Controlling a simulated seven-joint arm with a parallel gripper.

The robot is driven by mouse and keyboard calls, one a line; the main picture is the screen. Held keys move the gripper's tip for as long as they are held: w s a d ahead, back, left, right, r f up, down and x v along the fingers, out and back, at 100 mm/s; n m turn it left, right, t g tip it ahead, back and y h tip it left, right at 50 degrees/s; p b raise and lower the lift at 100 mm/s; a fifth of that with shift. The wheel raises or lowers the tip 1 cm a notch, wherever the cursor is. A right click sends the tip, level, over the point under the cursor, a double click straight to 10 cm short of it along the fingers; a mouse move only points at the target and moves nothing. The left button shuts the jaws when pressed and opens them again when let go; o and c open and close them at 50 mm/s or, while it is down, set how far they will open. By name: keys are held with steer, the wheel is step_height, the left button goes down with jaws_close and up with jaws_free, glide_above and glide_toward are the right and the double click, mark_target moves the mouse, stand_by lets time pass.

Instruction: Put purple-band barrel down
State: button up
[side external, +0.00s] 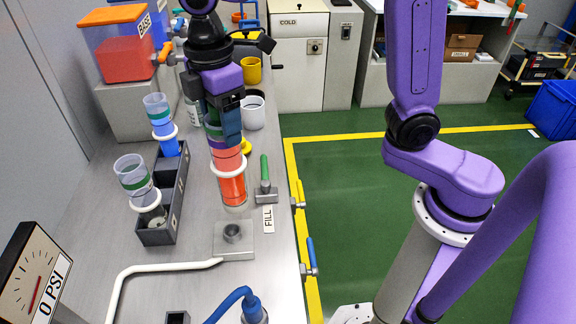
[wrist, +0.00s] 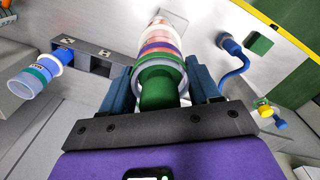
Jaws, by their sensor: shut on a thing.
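My gripper (side external: 222,125) is shut on the upper part of the purple-band barrel (side external: 231,185). The barrel is clear with orange-red contents low down, a white ring and a purple band near the jaws. It hangs roughly upright above the worktop, just behind the metal fill plate (side external: 222,250) with its round socket (side external: 233,232). In the wrist view the barrel (wrist: 160,50) sits between the two blue fingers, with green at its near end. A dark rack (side external: 159,229) stands to the left.
A green-handled tool (side external: 264,175) and FILL label (side external: 268,219) lie right of the barrel. A white cup (side external: 253,113) and yellow mug (side external: 251,70) stand behind. A white pipe (side external: 150,268), blue hose (side external: 232,298) and pressure gauge (side external: 37,285) are in front.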

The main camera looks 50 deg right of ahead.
steer(key=w+d+f+m, duration=0.1)
steer(key=d+f+m, duration=0.3)
steer(key=d+m, duration=0.55)
steer(key=w+d+f+m, duration=0.25)
steer(key=d+m, duration=0.35)
steer(key=d, duration=0.7)
steer(key=s+r, duration=0.3)
steer(key=r, duration=0.6)
steer(key=w+f, duration=1.2)
steer(key=w, duration=0.1)
steer(key=shift+w, duration=0.2)
steer(key=shift+a+f, duration=0.1)
steer(key=shift+f, duration=0.15)
steer(key=o, duration=1.5)
